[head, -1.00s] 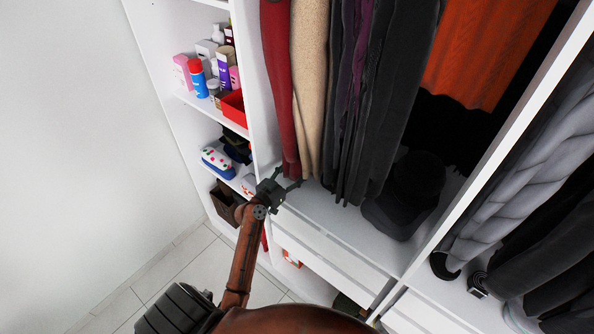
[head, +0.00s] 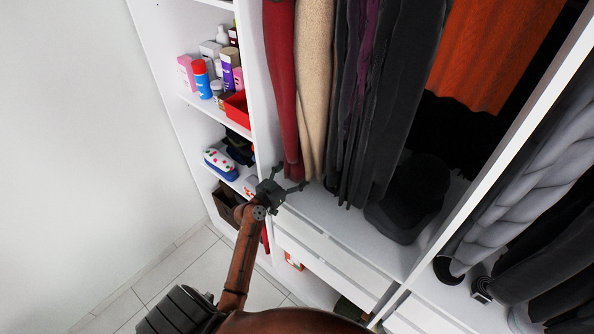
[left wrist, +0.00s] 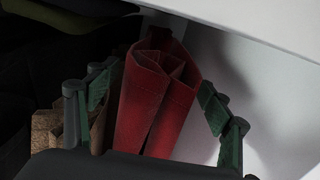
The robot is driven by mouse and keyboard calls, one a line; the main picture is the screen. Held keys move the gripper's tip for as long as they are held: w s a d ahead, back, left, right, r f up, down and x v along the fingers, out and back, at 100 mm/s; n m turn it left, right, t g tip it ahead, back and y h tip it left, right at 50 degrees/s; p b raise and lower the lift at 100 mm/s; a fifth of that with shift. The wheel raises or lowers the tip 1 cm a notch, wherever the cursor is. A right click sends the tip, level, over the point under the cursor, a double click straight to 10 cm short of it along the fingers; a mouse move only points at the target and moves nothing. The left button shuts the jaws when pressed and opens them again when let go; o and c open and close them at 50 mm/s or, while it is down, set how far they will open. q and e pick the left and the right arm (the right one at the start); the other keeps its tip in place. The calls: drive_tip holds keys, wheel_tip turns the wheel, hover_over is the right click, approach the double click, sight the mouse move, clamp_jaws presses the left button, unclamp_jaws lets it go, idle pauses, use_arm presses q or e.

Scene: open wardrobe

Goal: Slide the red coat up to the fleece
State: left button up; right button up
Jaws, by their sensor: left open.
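The red coat (head: 282,90) hangs at the left end of the rail compartment, beside the white divider. The beige fleece-like garment (head: 313,90) hangs just right of it. My left gripper (head: 291,177) is open at the coat's lower end. In the left wrist view the red coat (left wrist: 155,100) stands between the two spread fingers, with visible gaps on both sides. The beige garment (left wrist: 47,128) shows there at the left, partly behind a finger. The hangers and rail are out of view. My right gripper is not in view.
Dark garments (head: 380,100) hang right of the beige one, then an orange garment (head: 490,55). A black hat (head: 412,195) lies on the compartment floor. The white divider (head: 258,90) stands close left of the coat. Shelves beyond it hold bottles and a red box (head: 237,108).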

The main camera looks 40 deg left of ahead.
use_arm(q)
drive_tip(key=s, duration=1.1)
drive_tip(key=shift+s+a, duration=0.4)
drive_tip(key=shift+a, duration=0.05)
